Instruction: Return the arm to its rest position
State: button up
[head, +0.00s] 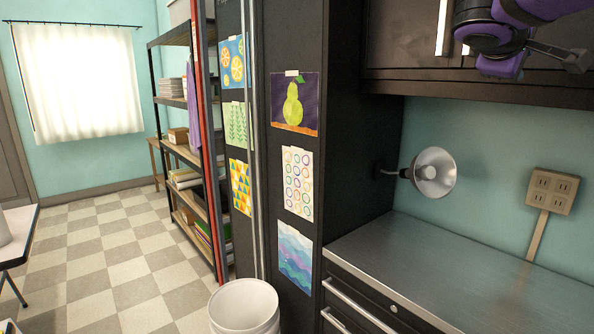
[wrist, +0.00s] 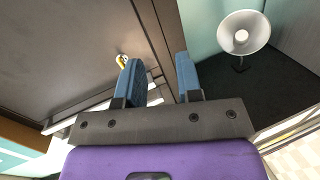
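My purple arm and gripper (head: 560,56) show at the top right of the head view, raised in front of the dark wall cabinet (head: 405,45). In the wrist view my gripper (wrist: 162,78) has its two blue finger pads apart, with a gap between them and nothing held. In the head view the fingers are small and cut close to the right edge. The wrist view shows a dark cabinet surface (wrist: 70,50) on the left, near the fingers; I cannot tell whether they touch it.
A wall lamp (head: 434,173) sticks out above the bare metal counter (head: 450,270); it also shows in the wrist view (wrist: 243,33). A white bin (head: 244,308) stands by the tall dark cabinet. A shelf rack (head: 180,125) stands further back. The checkered floor at left is mostly free.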

jog(key=s+a+f+m+g+y, duration=0.1)
jog(key=s+a+f+m+y, duration=0.2)
jog(key=s+f+y, duration=0.3)
jog(key=s+a+f+m+g+y, duration=0.2)
jog(key=s+a+f+y, duration=0.3)
jog(key=s+f, duration=1)
jog(key=shift+s+a+f+m+y, duration=0.3)
jog(key=shift+a+f+m+y, duration=0.1)
jog(key=shift+f+y, duration=0.15)
jog(key=shift+o, duration=0.5)
